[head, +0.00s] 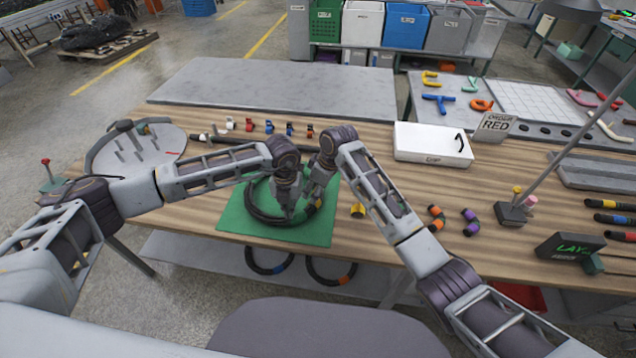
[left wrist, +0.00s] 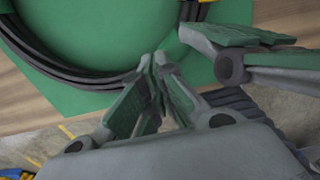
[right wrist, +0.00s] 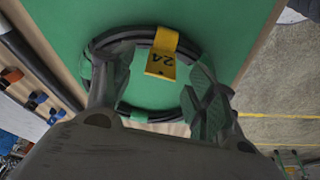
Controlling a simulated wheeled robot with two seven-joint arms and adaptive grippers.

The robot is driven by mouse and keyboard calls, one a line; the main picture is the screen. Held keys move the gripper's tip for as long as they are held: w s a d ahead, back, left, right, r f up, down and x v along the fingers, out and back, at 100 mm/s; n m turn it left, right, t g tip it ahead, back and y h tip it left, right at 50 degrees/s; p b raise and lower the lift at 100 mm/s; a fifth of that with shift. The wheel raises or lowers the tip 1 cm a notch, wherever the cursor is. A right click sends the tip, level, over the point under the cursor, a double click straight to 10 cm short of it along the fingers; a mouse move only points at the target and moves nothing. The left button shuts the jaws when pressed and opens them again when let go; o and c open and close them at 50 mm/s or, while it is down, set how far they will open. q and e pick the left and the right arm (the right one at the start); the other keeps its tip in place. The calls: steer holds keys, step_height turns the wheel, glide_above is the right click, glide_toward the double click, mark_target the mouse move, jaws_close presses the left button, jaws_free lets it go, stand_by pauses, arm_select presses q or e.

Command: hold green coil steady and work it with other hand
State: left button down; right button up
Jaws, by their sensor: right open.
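A black hose coil (head: 252,210) lies on a green mat (head: 233,222). In the right wrist view the coil (right wrist: 160,111) carries a yellow tag (right wrist: 162,62) marked 24. My left gripper (head: 288,211) is at the coil's near side. In the left wrist view its fingertips (left wrist: 156,60) are together where the coil's strands (left wrist: 75,76) run in; the exact contact is hidden. My right gripper (head: 313,197) is beside it, above the coil's right part. In the right wrist view its fingers (right wrist: 160,95) are spread with the coil beyond.
Small coloured fittings (head: 269,127) stand behind the mat. A round grey board with pegs (head: 135,150) is at the left. Hose rings (head: 330,277) hang below the front edge.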

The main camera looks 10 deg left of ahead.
steer(key=shift+a+f, duration=0.1)
steer(key=shift+f, duration=0.25)
jaws_close()
stand_by(0.5)
stand_by(0.6)
arm_select(q)
steer(key=shift+f, duration=1.05)
stand_by(1.1)
